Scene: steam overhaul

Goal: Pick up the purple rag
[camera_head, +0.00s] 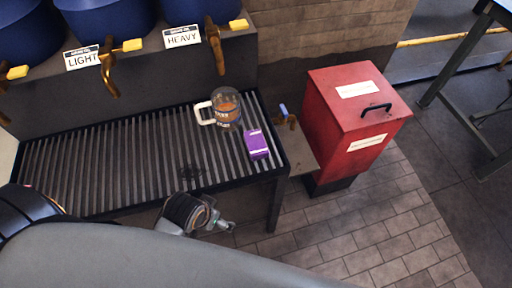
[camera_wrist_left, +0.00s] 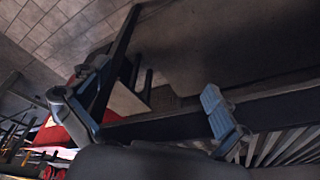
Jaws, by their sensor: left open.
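The purple rag (camera_head: 257,145) is a small folded block with pale stripes. It lies on the slatted metal rack near its right end, just below a glass mug. My left gripper (camera_head: 214,222) is in front of the rack's front edge, below and to the left of the rag and apart from it. In the left wrist view its two fingers (camera_wrist_left: 148,92) are spread with nothing between them. The rag does not show in that view. My right gripper is in neither view.
The mug (camera_head: 226,106) with orange-brown contents stands close behind the rag. The slatted rack (camera_head: 110,150) is otherwise mostly bare. A red lidded bin (camera_head: 350,125) stands right of the rack. Brass taps (camera_head: 108,72) hang from blue drums above the rack's back.

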